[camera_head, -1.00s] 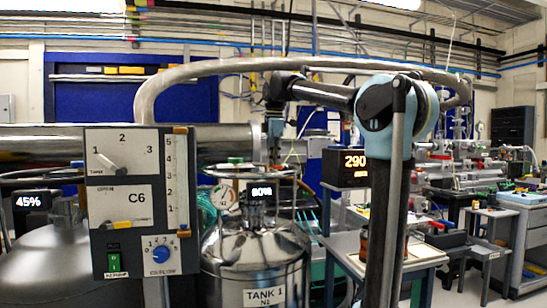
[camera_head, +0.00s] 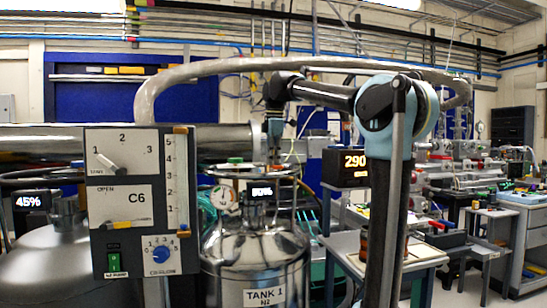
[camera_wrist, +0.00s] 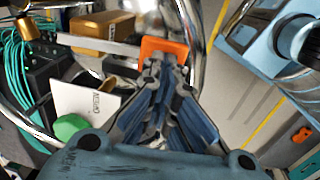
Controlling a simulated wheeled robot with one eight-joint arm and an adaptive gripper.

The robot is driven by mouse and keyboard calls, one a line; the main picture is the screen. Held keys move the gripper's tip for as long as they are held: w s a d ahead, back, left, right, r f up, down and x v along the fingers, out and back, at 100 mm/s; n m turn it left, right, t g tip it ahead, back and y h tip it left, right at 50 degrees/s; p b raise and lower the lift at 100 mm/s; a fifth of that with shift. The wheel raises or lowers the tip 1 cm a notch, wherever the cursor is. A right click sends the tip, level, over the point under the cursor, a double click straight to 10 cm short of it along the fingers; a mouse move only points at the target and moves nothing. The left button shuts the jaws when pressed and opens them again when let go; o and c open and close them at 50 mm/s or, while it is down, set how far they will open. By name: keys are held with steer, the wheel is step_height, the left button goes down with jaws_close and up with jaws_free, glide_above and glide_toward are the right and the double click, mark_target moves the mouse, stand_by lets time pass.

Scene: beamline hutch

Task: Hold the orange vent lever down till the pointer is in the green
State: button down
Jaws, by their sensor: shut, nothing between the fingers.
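The orange vent lever (camera_wrist: 163,48) shows in the wrist view, right at the tips of my gripper (camera_wrist: 166,68). The fingers are shut with nothing between them. The tips look to be on or just above the lever's near edge; I cannot tell firmly if they touch. In the head view my gripper (camera_head: 274,160) points down over the top of Tank 1 (camera_head: 255,255), a shiny steel vessel. The round dial gauge (camera_head: 223,197) is at the tank's top left. Its pointer is too small to read surely against the green.
A control panel (camera_head: 142,205) stands left of the tank in front. A metal ring runs around the tank top. A green cap (camera_wrist: 70,127) and a white tag (camera_wrist: 85,103) lie left of my fingers. A 290 display (camera_head: 345,169) is to the right.

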steer(key=shift+r, duration=0.9)
step_height(320, 180, up, 14)
stand_by(0.7)
steer(key=shift+w, duration=0.1)
stand_by(0.4)
